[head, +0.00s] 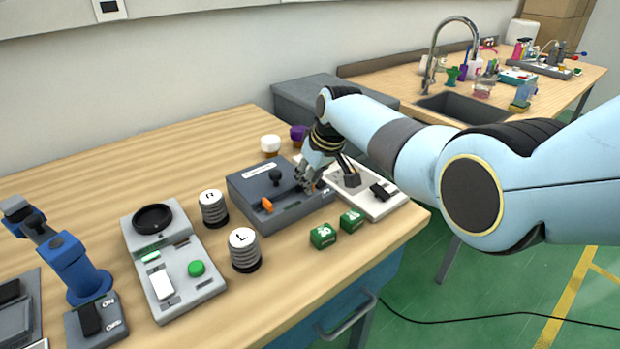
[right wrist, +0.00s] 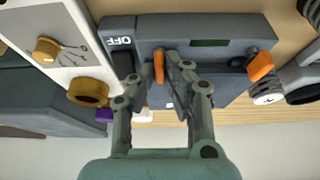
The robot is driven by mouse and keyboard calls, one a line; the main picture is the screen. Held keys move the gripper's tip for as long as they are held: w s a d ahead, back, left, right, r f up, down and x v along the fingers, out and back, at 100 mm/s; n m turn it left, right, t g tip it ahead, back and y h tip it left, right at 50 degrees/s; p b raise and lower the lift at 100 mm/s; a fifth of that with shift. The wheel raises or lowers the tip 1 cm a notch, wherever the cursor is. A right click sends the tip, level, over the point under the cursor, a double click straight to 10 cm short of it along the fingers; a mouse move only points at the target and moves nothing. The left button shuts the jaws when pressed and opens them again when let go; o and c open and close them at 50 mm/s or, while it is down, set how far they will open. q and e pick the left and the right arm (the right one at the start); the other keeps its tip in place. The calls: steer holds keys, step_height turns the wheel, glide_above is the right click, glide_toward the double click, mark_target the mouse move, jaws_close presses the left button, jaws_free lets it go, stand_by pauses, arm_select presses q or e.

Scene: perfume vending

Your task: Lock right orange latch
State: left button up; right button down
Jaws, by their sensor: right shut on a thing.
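A dark grey box (head: 250,188) with a black knob stands on the wooden bench in the head view. Its left orange latch (head: 267,204) is free; it also shows at the right in the right wrist view (right wrist: 260,66). My right gripper (head: 308,182) is over the right part of the box. In the right wrist view, the right orange latch (right wrist: 158,67) stands between my fingers, and they are shut on it. The fingers hide most of this latch in the head view. My left gripper is not in view.
A white device (head: 380,205) stands close to the right of the box. Two green cubes (head: 323,236) lie in front, and weights marked R (head: 213,208) and L (head: 244,250) stand to the left. A white-capped jar (head: 270,146) is behind the box.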

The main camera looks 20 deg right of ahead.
steer(key=c, duration=1.7)
jaws_free()
steer(key=shift+r, duration=0.1)
steer(key=v, duration=1.1)
steer(key=shift+s+r, duration=0.15)
steer(key=shift+r, duration=0.2)
steer(key=shift+d, duration=0.1)
